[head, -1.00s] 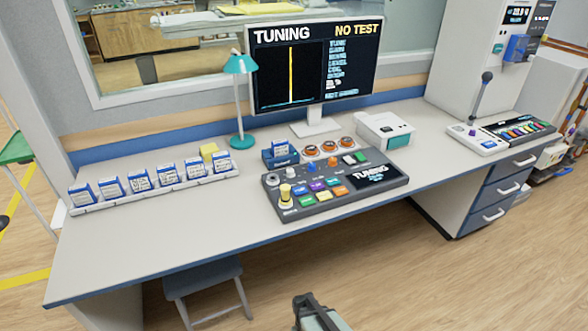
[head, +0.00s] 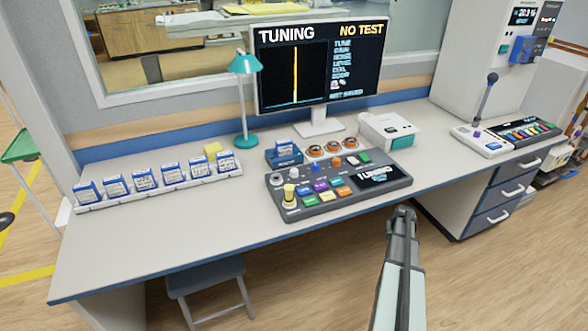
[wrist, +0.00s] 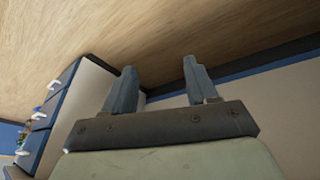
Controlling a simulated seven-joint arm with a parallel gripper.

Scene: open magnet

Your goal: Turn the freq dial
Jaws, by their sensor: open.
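The dark control console (head: 330,202) lies on the desk, with a small screen (head: 380,174) reading "TUNING". A large cream-yellow knob (head: 290,196) stands upright at its left end. A small white knob (head: 293,171) and an orange one (head: 337,162) sit along its back part. The labels are too small to read, so I cannot tell which is the freq dial. My gripper (head: 403,212) is in front of the desk's front edge, right of the console and apart from it. In the wrist view my gripper (wrist: 159,75) is open, with nothing between its fingers.
A monitor (head: 318,65) reads "TUNING" and "NO TEST". A teal lamp (head: 245,90), a rack of blue-white boxes (head: 160,187), a white device (head: 388,131) and a lever unit (head: 482,141) stand on the desk. A stool (head: 208,278) is below. The desk's front left is clear.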

